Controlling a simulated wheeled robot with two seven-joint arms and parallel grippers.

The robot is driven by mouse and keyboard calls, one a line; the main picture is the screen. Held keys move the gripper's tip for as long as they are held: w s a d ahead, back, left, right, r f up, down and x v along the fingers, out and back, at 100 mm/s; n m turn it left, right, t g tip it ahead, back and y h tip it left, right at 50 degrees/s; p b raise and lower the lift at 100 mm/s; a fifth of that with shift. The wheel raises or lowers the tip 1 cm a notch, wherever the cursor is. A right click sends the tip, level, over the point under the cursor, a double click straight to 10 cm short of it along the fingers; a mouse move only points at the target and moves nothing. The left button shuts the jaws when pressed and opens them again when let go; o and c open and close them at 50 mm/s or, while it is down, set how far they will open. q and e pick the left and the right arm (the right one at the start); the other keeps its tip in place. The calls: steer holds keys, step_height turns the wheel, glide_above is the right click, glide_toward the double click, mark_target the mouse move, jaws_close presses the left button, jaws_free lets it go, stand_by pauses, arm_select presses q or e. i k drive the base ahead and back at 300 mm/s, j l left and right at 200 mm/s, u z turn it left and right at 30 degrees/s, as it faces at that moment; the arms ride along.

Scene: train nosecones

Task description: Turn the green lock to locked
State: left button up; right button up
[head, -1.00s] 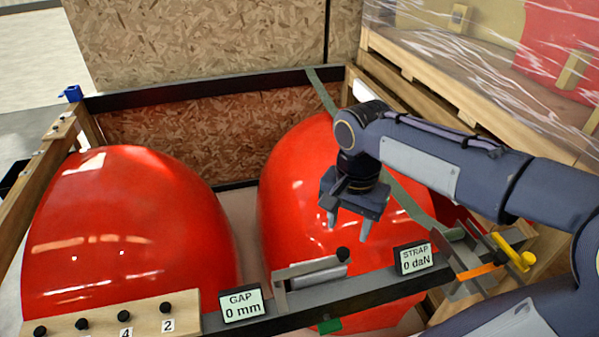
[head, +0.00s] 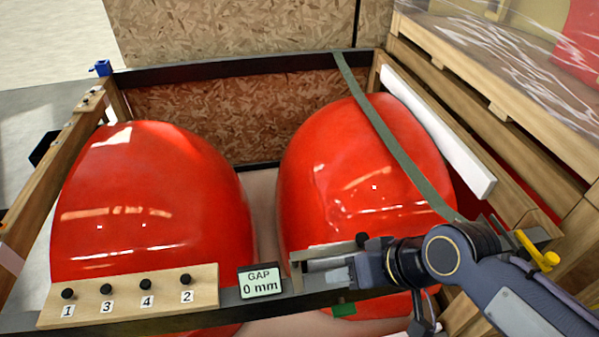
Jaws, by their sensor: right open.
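A small green piece (head: 344,310), likely the green lock, shows just below the front beam (head: 215,309), in front of the right red nosecone (head: 345,170). Its marking and setting are too small to read. My right gripper (head: 345,274) is open and comes in from the right, pointing left at beam height. It is just above and behind the green piece in the picture, beside a grey metal bracket (head: 312,258) with a black knob (head: 362,240). Its fingertips are hard to separate from the bracket, so I cannot tell if they touch. My left gripper is not in view.
The left red nosecone (head: 150,210) stands behind a wooden board (head: 130,300) with numbered black knobs. A GAP display (head: 261,282) reads 0 mm. A green strap (head: 395,150) crosses the right nosecone. A yellow handle (head: 540,252) is at right, behind my arm.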

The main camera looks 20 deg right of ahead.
mark_target(343, 309)
steer(key=z, duration=1.15)
steer(key=k+l+u, duration=0.1)
steer(key=k, duration=0.3)
steer(key=k+l, duration=0.25)
steer(key=k, duration=0.15)
steer(key=l+u, duration=0.05)
